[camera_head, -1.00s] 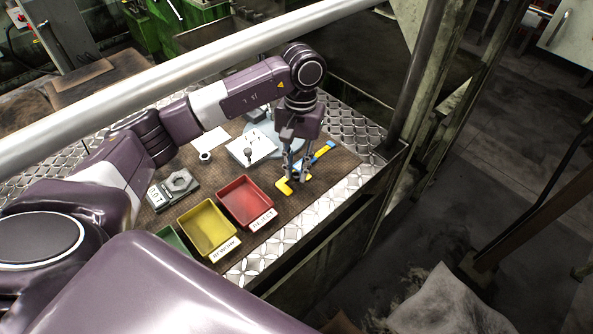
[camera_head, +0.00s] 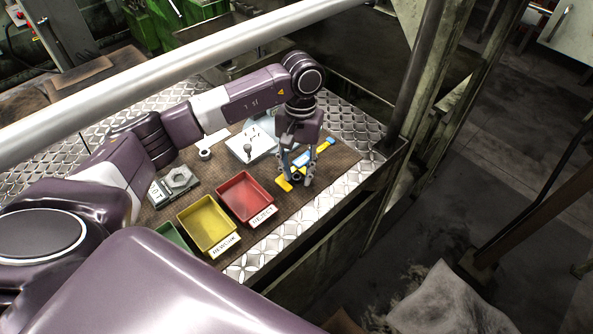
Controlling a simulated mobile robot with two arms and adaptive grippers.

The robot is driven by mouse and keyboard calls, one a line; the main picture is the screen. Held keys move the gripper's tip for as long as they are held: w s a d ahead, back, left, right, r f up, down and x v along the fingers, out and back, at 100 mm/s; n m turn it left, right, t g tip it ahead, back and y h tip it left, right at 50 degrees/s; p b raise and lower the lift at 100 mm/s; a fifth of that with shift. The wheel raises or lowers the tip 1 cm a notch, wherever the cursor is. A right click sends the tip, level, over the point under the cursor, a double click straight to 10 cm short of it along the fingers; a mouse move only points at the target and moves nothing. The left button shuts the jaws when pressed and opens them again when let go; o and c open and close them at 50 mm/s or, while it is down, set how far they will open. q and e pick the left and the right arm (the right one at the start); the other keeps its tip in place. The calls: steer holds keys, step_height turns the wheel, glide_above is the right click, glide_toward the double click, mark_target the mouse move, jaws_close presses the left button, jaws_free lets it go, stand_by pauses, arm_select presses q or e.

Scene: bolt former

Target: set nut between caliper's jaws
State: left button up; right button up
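The yellow and blue caliper (camera_head: 325,149) lies slantwise on the brown mat, its yellow end (camera_head: 284,185) toward the front. My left gripper (camera_head: 297,174) points down over the caliper's front part. Its two fingers stand apart, one on each side of a small dark nut (camera_head: 297,178). The nut is low, at the caliper. The fingers partly hide the jaws, so I cannot tell whether the nut touches them. My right gripper is not in view.
A red bin (camera_head: 246,212), a yellow bin (camera_head: 194,218) and a green bin (camera_head: 171,236) line the table's front. A white plate with a knobbed piece (camera_head: 243,143) stands behind. A grey device with a hex part (camera_head: 166,196) lies left. A metal rail crosses above.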

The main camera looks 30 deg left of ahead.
mark_target(297, 173)
arm_select(q)
steer(key=shift+s+f, duration=0.2)
steer(key=shift+f, duration=0.05)
steer(key=shift+r+p, duration=0.2)
steer(key=shift+p, duration=0.15)
steer(key=shift+w+r+p, duration=0.1)
steer(key=shift+r+p, duration=0.2)
steer(key=shift+p, duration=0.15)
steer(key=r+b, duration=0.1)
steer(key=r, duration=0.1)
steer(key=w+r+b, duration=0.1)
steer(key=r+b, duration=0.1)
steer(key=shift+a+r, duration=0.15)
steer(key=shift+r, duration=0.25)
step_height(297, 173, up, 7)
steer(key=w+b, duration=0.1)
